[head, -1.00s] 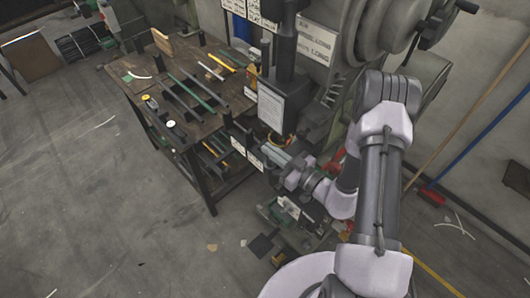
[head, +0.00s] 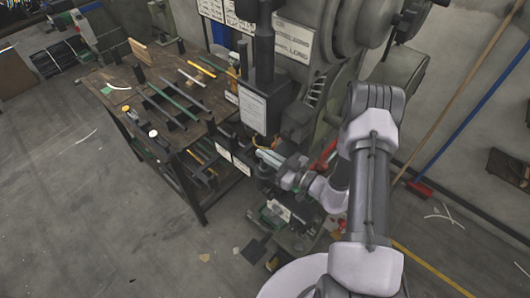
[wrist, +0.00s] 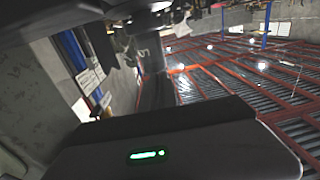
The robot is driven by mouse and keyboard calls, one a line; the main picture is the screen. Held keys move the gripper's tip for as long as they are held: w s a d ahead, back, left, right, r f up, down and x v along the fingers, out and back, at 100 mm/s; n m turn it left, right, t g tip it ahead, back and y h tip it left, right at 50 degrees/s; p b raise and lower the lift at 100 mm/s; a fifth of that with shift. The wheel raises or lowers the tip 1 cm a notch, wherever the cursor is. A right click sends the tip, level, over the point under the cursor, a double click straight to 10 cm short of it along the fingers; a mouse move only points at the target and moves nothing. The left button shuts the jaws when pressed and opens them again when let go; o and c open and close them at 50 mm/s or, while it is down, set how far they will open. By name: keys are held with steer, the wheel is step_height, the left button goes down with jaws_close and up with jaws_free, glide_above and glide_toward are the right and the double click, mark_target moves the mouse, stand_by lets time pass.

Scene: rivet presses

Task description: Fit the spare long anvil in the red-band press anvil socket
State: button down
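The press (head: 310,75) stands at centre right, a large grey machine with a dark ram column (head: 264,50) and a white notice on its front. My gripper (head: 265,156) points left at the lower front of the press, by its work area. Pale finger-like parts show at its tip, but they are too small to tell if they are open or hold anything. In the wrist view a dark housing with a green light (wrist: 148,155) fills the bottom and no fingertips show clearly. I cannot make out a red band, the anvil socket or the long anvil for certain.
A wooden workbench (head: 120,88) left of the press bears several bars and small tools, with more on a lower shelf.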

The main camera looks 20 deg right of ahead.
steer(key=shift+f, duration=0.1)
steer(key=c, duration=1.6)
jaws_free()
steer(key=shift+o, duration=0.2)
